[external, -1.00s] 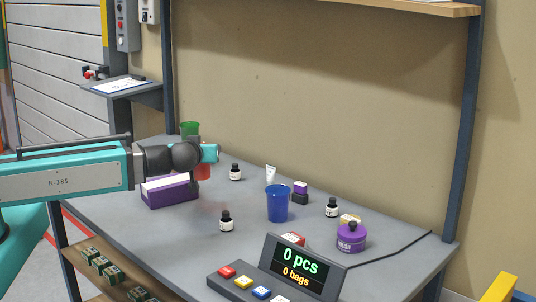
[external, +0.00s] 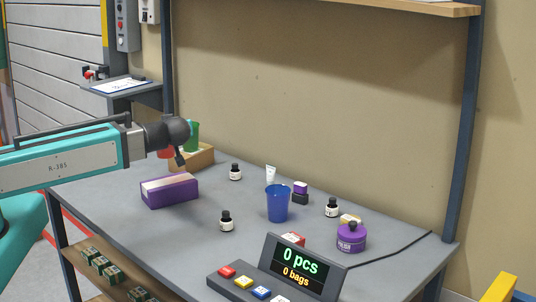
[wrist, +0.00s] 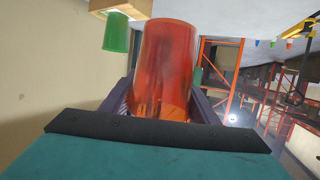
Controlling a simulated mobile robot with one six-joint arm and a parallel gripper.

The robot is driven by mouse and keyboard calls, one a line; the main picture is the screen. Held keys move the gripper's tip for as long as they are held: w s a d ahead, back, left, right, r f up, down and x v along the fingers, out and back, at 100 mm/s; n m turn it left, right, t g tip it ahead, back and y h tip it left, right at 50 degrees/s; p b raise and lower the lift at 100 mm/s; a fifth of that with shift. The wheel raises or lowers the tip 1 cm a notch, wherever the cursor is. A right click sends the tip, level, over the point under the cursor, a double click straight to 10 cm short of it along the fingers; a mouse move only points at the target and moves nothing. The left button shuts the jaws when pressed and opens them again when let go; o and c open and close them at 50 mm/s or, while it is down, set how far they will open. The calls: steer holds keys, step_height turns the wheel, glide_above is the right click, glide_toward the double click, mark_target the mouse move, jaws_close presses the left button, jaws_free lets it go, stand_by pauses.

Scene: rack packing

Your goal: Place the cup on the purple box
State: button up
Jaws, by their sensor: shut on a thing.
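A red cup (wrist: 165,70) is between the fingers of my gripper (wrist: 160,108), which is shut on it. In the external view the red cup (external: 165,154) is partly hidden by the wrist, above and behind the purple box. The purple box (external: 172,194), with a pale top, lies on the left part of the table; the cup is apart from it. A green cup (external: 194,134) stands on a tan box (external: 203,157) at the back left. A blue cup (external: 277,204) stands mid-table.
Several dark bottles (external: 226,221) stand around the table. Clear table lies right of the purple box.

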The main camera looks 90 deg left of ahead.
mark_target(168, 156)
steer(key=shift+f+p, duration=0.55)
steer(key=shift+f, duration=1.65)
steer(key=shift+f, duration=0.1)
steer(key=shift+f+p, duration=0.5)
steer(key=shift+f, duration=1.15)
steer(key=shift+f+b, duration=0.2)
steer(key=shift+b, duration=0.1)
steer(key=o, duration=1)
steer(key=shift+r, duration=0.1)
steer(key=shift+r+p, duration=0.2)
steer(key=shift+p, duration=0.2)
steer(key=shift+b+v, duration=1.8)
steer(key=shift+v, duration=4.2)
